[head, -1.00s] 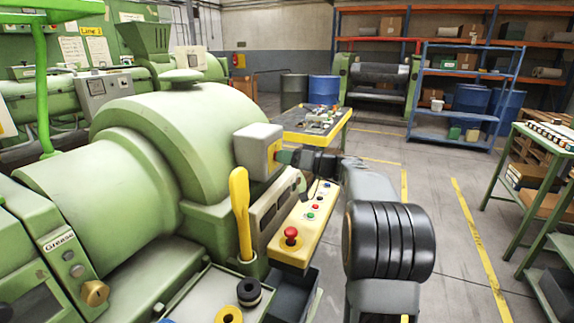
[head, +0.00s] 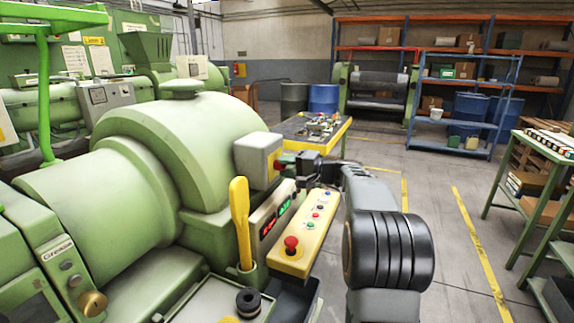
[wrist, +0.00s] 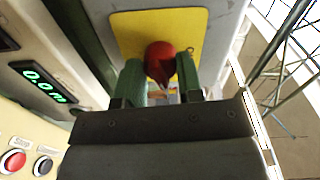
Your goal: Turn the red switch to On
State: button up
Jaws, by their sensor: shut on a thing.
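The red switch (wrist: 159,58) is a round knob on a yellow plate (wrist: 128,34), in the middle of the wrist view. The plate is on the grey box (head: 252,156) at the side of the green machine. My gripper (wrist: 160,74) has its two green fingers on either side of the knob and is shut on it. The switch's position marks are too small to read.
A yellow button panel (head: 305,240) with a red mushroom button (head: 291,242) lies below my gripper. A lit display (head: 275,216) is beside it, and a yellow lever (head: 240,215) stands to the left.

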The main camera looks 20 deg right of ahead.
jog(key=shift+m+p, duration=0.65)
jog(key=shift+m, duration=0.85)
jog(key=o, duration=0.9)
jog(key=shift+o, duration=0.2)
jog(key=shift+d, duration=0.1)
jog(key=b+v, duration=0.1)
jog(key=v, duration=1.2)
jog(key=shift+s+d, duration=0.2)
jog(key=shift+d, duration=0.1)
